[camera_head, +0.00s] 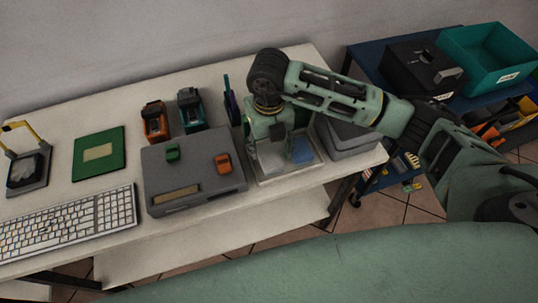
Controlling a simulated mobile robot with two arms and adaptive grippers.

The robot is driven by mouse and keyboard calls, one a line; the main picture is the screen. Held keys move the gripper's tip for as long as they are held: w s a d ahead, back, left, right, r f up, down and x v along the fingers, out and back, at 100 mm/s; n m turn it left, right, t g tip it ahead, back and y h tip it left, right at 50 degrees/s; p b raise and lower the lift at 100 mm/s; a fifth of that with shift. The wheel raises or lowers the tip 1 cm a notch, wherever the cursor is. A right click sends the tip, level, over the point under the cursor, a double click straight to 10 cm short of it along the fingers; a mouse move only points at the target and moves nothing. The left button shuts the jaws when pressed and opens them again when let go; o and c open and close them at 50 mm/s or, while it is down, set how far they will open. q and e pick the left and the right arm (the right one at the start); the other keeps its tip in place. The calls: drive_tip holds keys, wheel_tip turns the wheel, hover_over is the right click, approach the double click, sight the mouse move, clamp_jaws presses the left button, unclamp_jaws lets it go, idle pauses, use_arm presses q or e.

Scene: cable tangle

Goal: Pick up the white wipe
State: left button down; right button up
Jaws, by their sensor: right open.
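A shallow clear or white tray (284,175) stands on the right part of the white table. In it are a pale, whitish patch (269,158), which may be the white wipe, and a blue piece (302,151). My right gripper (272,146) points down over the left part of the tray and is open. It hides part of the tray's contents, and I cannot tell whether its fingers touch the pale patch. My left gripper is not in view.
Left of the tray is a grey box (196,186) with green and orange pieces on top. Orange (155,122) and teal (190,109) tools stand behind it. A grey case (346,138) is right of the tray. A keyboard (72,222) and green mat (99,152) lie left.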

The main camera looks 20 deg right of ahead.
sight(270, 159)
drive_tip(key=f, duration=0.1)
drive_tip(key=f+p, duration=0.1)
drive_tip(key=f, duration=0.2)
drive_tip(key=shift+s+d+f+p, duration=0.15)
drive_tip(key=shift+s+f+p, duration=0.15)
drive_tip(key=shift+f+p, duration=0.1)
drive_tip(key=shift+f, duration=0.25)
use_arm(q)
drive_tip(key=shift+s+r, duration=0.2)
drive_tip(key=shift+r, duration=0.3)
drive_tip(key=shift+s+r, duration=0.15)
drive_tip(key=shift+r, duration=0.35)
use_arm(e)
drive_tip(key=shift+f, duration=0.1)
drive_tip(key=c, duration=0.8)
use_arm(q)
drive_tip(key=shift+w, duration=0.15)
